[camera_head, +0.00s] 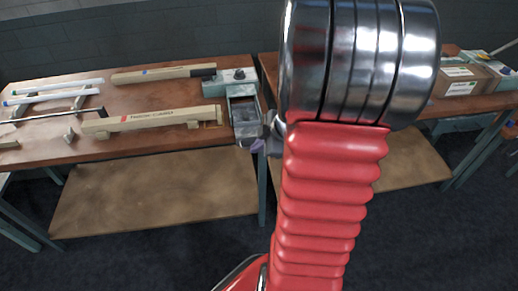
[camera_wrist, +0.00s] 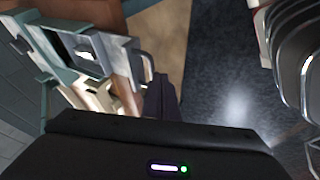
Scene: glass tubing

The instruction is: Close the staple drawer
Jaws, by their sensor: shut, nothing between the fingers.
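The staple drawer (camera_head: 243,103) stands open, pulled out of a small grey-green cabinet (camera_head: 213,88) at the right end of the left bench, so its hollow inside shows. In the wrist view the drawer (camera_wrist: 92,50) is at upper left, with a curved metal handle (camera_wrist: 148,66) on its front. My gripper (camera_head: 257,146) is at the drawer's front end, partly hidden by my red arm. In the wrist view my gripper's dark fingers (camera_wrist: 161,92) are together and empty, close beside the handle. I cannot tell whether they touch it.
A long labelled wooden piece (camera_head: 150,119), another wooden bar (camera_head: 160,74) and pale tubes (camera_head: 55,88) lie on the left bench (camera_head: 60,135). A second bench at right holds a cardboard box (camera_head: 461,82). The floor (camera_head: 150,258) in front is clear.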

